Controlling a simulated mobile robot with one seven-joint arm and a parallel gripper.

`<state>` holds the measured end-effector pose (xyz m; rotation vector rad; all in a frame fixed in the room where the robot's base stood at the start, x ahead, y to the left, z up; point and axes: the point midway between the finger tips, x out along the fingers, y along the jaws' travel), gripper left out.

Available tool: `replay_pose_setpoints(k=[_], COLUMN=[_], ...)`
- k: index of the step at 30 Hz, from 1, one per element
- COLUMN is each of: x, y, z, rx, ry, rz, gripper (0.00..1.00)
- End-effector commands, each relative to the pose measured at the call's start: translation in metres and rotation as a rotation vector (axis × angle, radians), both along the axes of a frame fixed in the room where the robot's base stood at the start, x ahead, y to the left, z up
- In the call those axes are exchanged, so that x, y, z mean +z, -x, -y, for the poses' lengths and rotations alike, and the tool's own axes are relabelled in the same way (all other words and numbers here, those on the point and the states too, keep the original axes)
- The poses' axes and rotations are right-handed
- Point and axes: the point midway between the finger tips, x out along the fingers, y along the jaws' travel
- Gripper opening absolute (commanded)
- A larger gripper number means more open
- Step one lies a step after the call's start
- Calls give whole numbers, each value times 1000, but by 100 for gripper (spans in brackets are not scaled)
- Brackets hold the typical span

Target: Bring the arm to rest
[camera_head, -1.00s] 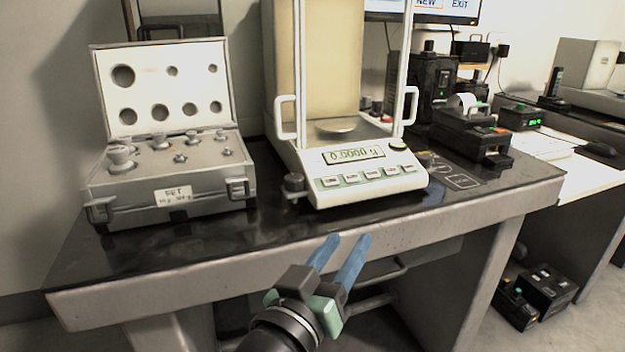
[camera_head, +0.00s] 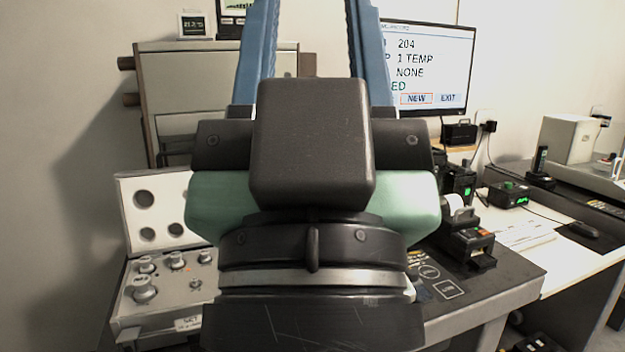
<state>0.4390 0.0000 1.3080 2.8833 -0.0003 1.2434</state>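My gripper (camera_head: 310,50) is raised close in front of the head camera and fills the middle of the view. Its two blue fingers point up and stand wide apart, with nothing between them. The gripper is open. Its dark body and green side parts hide the balance and most of the weighing table (camera_head: 500,290).
An open case of weights (camera_head: 140,310) stands on the table at the left. A monitor (camera_head: 425,65) is behind at the right. A small printer (camera_head: 465,240) stands on the table's right part. A second table (camera_head: 590,250) with a mouse (camera_head: 583,229) is farther right.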

Motion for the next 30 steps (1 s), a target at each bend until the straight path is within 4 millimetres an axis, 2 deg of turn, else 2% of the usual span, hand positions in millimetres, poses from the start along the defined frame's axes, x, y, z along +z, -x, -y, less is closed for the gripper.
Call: replay_pose_setpoints(k=[1, 12, 18, 24, 30], x=[33, 144, 197, 221, 223], y=[0, -1, -1, -1, -1], z=[0, 0, -1, -1, -1], rx=[0, 1, 1, 1, 1], ry=[0, 0, 0, 0, 0], rz=[-1, -2, -2, -3, -2], gripper=[45, 45, 45, 45, 45])
